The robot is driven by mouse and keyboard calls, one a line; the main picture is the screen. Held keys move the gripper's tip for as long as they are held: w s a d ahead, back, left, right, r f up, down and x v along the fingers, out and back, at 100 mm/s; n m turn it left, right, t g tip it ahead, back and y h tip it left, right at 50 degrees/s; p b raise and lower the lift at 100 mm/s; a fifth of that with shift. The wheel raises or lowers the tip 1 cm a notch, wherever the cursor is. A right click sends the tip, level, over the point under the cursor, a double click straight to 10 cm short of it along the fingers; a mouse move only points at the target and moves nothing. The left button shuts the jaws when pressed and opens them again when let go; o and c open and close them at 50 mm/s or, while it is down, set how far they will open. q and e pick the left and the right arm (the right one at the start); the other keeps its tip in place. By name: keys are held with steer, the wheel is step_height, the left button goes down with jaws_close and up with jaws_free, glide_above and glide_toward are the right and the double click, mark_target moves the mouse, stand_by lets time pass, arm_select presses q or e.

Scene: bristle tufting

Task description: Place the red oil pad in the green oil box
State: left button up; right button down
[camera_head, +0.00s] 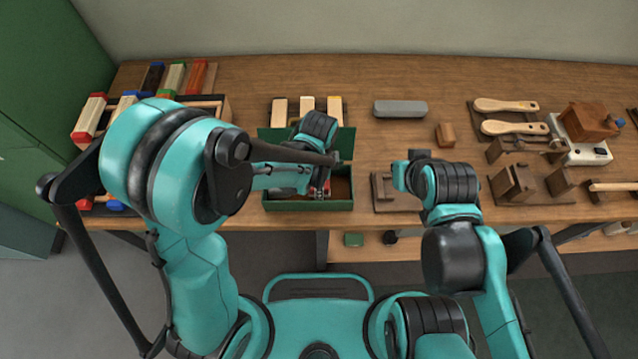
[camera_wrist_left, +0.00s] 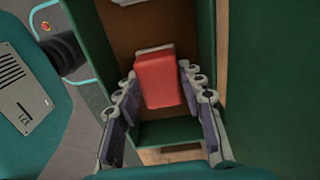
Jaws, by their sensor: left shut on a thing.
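The green oil box (camera_head: 300,205) stands open at the front of the bench in the head view, its brown inside partly hidden by my left arm. Its green wall also shows in the left wrist view (camera_wrist_left: 168,132). The red oil pad (camera_wrist_left: 160,82) is between the fingers of my left gripper (camera_wrist_left: 160,78), which is shut on it. The pad lies within the outline of the box opening; I cannot tell whether it touches the floor. In the head view, my left gripper (camera_head: 319,188) is over the box. My right gripper (camera_head: 402,174) is apart, right of the box; its fingers are unclear.
Several pale blocks (camera_head: 307,107) stand behind the box. A grey bar (camera_head: 400,109) and a small brown block (camera_head: 446,134) lie to the right. Wooden brushes (camera_head: 505,105) and fixtures fill the right side. A rack of coloured blocks (camera_head: 88,117) is at left.

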arm_select(q)
steer(key=o, duration=0.9)
steer(key=shift+f, duration=0.1)
steer(key=shift+r, duration=0.3)
step_height(320, 180, up, 12)
steer(key=p, duration=0.4)
steer(key=s+a+r+n+t, duration=0.2)
steer(key=a+r+n, duration=0.3)
steer(key=a+n, duration=0.4)
steer(key=s+a+r+n+t, duration=0.3)
steer(key=a+r+n+t, duration=0.1)
steer(key=a+n, duration=0.5)
steer(key=shift+a+r+t, duration=0.15)
steer(key=shift+r+t, duration=0.25)
steer(key=shift+t, duration=0.2)
